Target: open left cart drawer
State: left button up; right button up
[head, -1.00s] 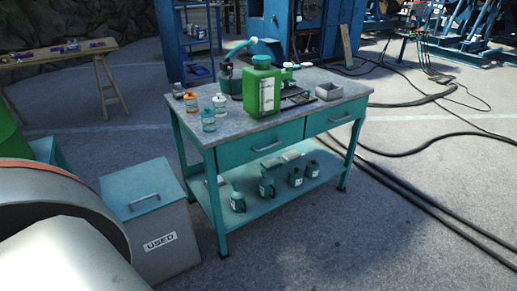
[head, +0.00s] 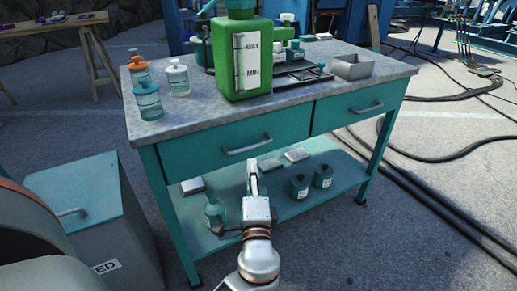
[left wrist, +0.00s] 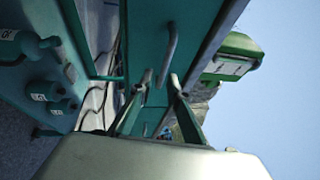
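The teal cart (head: 145,130) has two drawers side by side under its grey top. The left drawer (head: 185,157) looks shut, and its silver bar handle (head: 246,147) runs across its front. The handle also shows in the left wrist view (left wrist: 167,54), beyond the fingertips. My left gripper (head: 253,167) is just below and in front of that handle in the head view. Whether a finger touches the handle cannot be told. My right gripper is not in view.
The right drawer (head: 335,115) looks shut. A large green jug (head: 228,60), small bottles (head: 148,100) and a grey box (head: 353,67) stand on the cart top. Bottles stand on the lower shelf (head: 270,208). A grey bin (head: 95,215) stands left of the cart. Cables lie on the right floor.

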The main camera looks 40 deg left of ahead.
aim_at(250, 146)
pick_arm(q)
jog(key=shift+w+a+r+y, duration=0.3)
jog(key=shift+w+a+r, duration=0.5)
jog(key=shift+w+a, duration=0.1)
jog(key=x, duration=0.5)
jog(key=shift+w+a+f, duration=0.1)
jog(key=shift+w+a, duration=0.05)
jog(key=shift+w, duration=0.05)
grip_shut()
